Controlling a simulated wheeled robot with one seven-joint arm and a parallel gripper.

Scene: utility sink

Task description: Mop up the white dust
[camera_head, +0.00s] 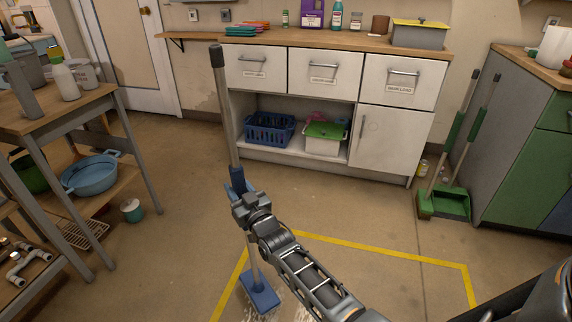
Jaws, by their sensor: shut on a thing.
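A mop with a grey pole (228,120) stands nearly upright, tilted slightly, in the middle left of the view. My gripper (240,193) is shut on the mop's pole at a blue grip section. The mop's blue head (260,293) is down at the floor. White dust (290,306) shows as pale streaks on the floor beside the head, near the bottom edge. Part of the dust is hidden behind my arm and cut off by the frame.
Yellow tape (385,256) outlines an area of the floor. A white cabinet (392,138) stands at the back. A wooden work table (60,115) is at left. A green broom and dustpan (443,200) lean at right by a green cabinet (528,165). Open floor lies between.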

